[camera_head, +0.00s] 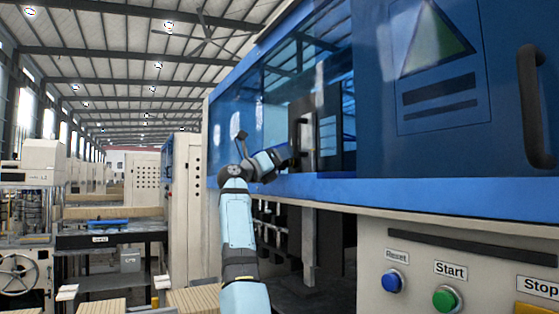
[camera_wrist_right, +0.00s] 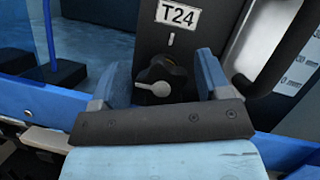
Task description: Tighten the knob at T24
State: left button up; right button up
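The black lobed knob (camera_wrist_right: 160,80) sits on a dark upright plate under the white T24 label (camera_wrist_right: 178,15) in the right wrist view. A pale mark on the knob points to its lower left, and a short pale tick is on the plate above it. My right gripper (camera_wrist_right: 164,76) is open, with one blue finger on each side of the knob. Gaps show between fingers and knob; contact is not visible. In the head view my right gripper (camera_head: 287,155) is at the dark plate (camera_head: 302,128) on the blue machine, and the knob is hidden. My left gripper is out of view.
A dark bar handle (camera_wrist_right: 286,50) stands close to the right finger. The machine's blue ledge (camera_head: 420,192) runs below the plate. Reset (camera_head: 393,281), Start (camera_head: 447,299) and Stop buttons are at lower right. A workbench (camera_head: 110,239) stands at left.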

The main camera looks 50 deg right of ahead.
jog(key=c, duration=0.7)
jog(key=shift+m, duration=0.4)
jog(key=m+g, duration=0.3)
jog(key=m, duration=0.1)
jog(key=shift+s, duration=0.1)
jog(key=shift+s+m+g+y+p, duration=0.25)
jog(key=shift+m+g, duration=0.35)
jog(key=shift+m, duration=0.7)
jog(key=shift+w+m+g+y+p, duration=0.15)
jog(key=shift+m+g+y, duration=0.35)
jog(key=shift+m, duration=0.8)
jog(key=shift+m+g, duration=0.3)
jog(key=o, duration=0.9)
jog(key=shift+a, duration=0.1)
